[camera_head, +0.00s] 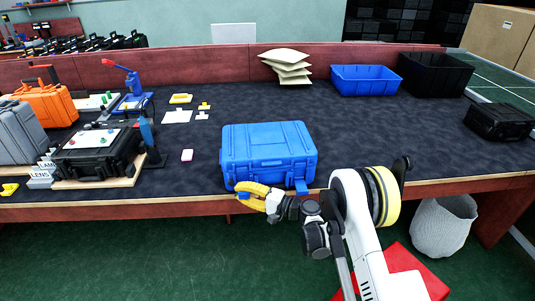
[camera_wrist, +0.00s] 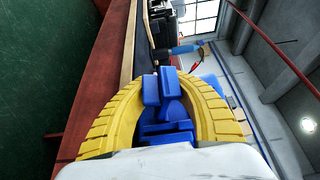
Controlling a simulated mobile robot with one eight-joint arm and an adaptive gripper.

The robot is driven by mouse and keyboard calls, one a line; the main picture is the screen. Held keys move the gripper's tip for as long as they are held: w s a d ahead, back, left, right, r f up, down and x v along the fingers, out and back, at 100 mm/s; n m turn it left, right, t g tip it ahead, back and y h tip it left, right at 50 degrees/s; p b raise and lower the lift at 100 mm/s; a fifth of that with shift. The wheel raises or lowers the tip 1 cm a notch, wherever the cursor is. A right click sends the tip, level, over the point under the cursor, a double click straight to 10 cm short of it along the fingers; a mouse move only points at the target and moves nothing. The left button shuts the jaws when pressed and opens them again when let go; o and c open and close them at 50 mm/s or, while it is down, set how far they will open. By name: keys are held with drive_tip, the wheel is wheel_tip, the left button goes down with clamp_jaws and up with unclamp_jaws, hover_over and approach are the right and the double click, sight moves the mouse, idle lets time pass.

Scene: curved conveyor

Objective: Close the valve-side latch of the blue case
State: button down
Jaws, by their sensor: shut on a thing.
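The blue case (camera_head: 268,150) lies closed-lidded near the front edge of the dark table. Its right front latch (camera_head: 301,187) hangs down, swung out from the case body. My gripper (camera_head: 243,194), with yellow fingers, is at the case's left front corner. In the wrist view, my gripper (camera_wrist: 163,82) has its fingers closed around blue latch parts (camera_wrist: 151,91). The left front latch is mostly hidden by the fingers in the head view. Which latch is on the valve side cannot be told.
A black case on a board (camera_head: 95,158) and a blue-handled tool post (camera_head: 150,140) stand to the left. A blue bin (camera_head: 365,80), a black bin (camera_head: 435,74) and stacked pouches (camera_head: 287,62) are behind. A small pink-white block (camera_head: 187,155) lies left of the case.

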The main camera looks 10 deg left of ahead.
drive_tip(key=shift+w+d, duration=0.15)
drive_tip(key=shift+d, duration=0.25)
drive_tip(key=shift+w+d, duration=0.1)
drive_tip(key=shift+d, duration=0.05)
drive_tip(key=shift+w+d, duration=0.3)
drive_tip(key=shift+d, duration=0.1)
drive_tip(key=shift+s+a, duration=0.35)
drive_tip(key=shift+a, duration=0.25)
drive_tip(key=shift+s+a, duration=0.3)
drive_tip(key=shift+a, duration=0.25)
unclamp_jaws()
drive_tip(key=shift+d, duration=0.1)
drive_tip(key=s+d, duration=0.3)
drive_tip(key=s, duration=0.2)
drive_tip(key=shift+s+d, duration=0.15)
